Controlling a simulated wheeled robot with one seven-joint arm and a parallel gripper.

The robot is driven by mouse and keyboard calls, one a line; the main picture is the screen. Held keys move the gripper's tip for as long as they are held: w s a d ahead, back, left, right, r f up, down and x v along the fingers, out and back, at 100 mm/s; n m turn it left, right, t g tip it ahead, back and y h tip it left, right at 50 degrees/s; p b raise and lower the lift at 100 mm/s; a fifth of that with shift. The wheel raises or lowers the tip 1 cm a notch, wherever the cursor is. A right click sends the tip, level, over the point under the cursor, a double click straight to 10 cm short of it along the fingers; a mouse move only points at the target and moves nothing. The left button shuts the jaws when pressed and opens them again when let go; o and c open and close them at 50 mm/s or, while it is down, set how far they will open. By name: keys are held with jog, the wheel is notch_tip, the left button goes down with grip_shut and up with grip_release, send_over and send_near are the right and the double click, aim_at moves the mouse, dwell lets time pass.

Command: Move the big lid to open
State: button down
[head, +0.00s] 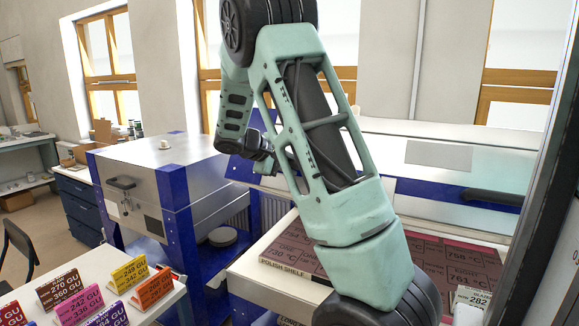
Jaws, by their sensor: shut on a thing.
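The big lid (455,155) is a wide pale metal cover with a blue front band, at the right behind my arm. A dark bar (492,197) sits on its front. My gripper (266,166) is at the left part of the blue front edge, below my dark wrist. It is shut on the lid's edge or a handle there; the exact grip is too small and partly hidden to tell. My arm covers the middle of the lid. How far the lid is raised cannot be told.
A smaller silver and blue kiln (160,165) stands left, its lid down. A pale bench with maroon tiles (455,262) lies in front of the big lid. Coloured label cards (80,302) stand on a white table at lower left. A dark post (535,230) is close at right.

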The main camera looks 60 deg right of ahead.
jog(key=shift+w, duration=0.1)
jog(key=c, duration=1.2)
grip_release()
jog(key=b+v, duration=0.4)
jog(key=v, duration=1.3)
jog(key=shift+r, duration=0.15)
